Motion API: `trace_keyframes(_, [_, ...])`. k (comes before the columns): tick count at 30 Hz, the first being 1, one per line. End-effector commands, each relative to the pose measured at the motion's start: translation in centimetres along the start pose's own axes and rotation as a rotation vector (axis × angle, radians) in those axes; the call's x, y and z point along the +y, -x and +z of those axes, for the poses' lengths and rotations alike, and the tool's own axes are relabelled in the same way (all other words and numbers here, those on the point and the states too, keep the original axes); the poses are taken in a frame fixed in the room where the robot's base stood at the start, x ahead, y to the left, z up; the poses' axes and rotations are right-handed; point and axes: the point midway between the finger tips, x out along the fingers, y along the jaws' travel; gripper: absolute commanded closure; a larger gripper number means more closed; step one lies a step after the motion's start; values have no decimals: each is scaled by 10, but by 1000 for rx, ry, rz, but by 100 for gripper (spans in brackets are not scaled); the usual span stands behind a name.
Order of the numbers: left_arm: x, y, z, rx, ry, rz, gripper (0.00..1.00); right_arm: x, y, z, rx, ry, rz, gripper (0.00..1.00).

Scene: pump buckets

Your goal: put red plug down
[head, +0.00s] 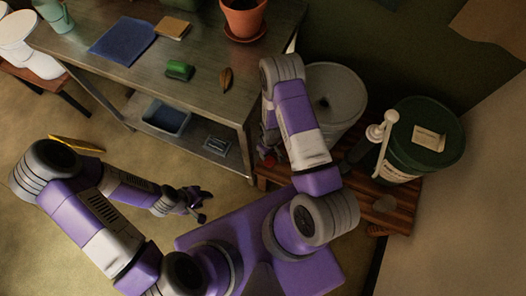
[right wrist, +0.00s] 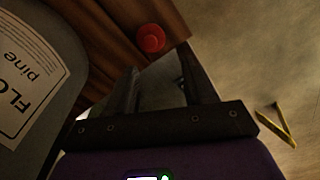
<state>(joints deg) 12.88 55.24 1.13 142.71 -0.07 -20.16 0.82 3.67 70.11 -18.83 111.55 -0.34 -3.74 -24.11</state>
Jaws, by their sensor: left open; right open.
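The red plug (right wrist: 151,38) is small and round and shows against the wooden slats in the right wrist view. It lies just beyond the tips of my right gripper (right wrist: 163,75), which is open and empty. In the head view the red plug (head: 268,160) is a small red spot at the left edge of the slatted wooden platform (head: 270,176), with my right gripper (head: 268,146) right by it and partly hidden by my arm. My left gripper (head: 201,203) is open and empty, low over the floor and away from the plug.
A grey bucket (head: 343,98) with a dark hole in its lid stands on the platform; its label shows in the right wrist view. A dark green bucket (head: 433,125) and a white pump (head: 383,132) are to its right. A metal workbench (head: 150,75) holds pots and cloths.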

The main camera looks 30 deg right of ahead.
Motion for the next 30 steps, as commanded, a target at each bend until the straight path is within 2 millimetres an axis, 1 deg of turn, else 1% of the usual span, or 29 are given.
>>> trace_keyframes(3, [0, 0, 0, 0, 0, 0, 57, -42, 20, 20, 17, -143, -95, 47])
trace_keyframes(5, [0, 0, 0, 0, 0, 0, 57, -65, 34, 29, 28, -224, -147, 47])
trace_keyframes(6, [0, 0, 0, 0, 0, 0, 57, -80, 45, 35, 34, -275, -180, 47])
trace_keyframes(9, [0, 0, 0, 0, 0, 0, 57, -111, 70, 49, 43, -379, -251, 47])
trace_keyframes(12, [0, 0, 0, 0, 0, 0, 57, -130, 88, 58, 47, -447, -297, 47])
trace_keyframes(15, [0, 0, 0, 0, 0, 0, 57, -140, 97, 63, 47, -482, -320, 47])
trace_keyframes(17, [0, 0, 0, 0, 0, 0, 57, -142, 99, 64, 48, -488, -324, 47])
trace_keyframes(30, [0, 0, 0, 0, 0, 0, 57, -142, 98, 64, 47, -486, -323, 47])
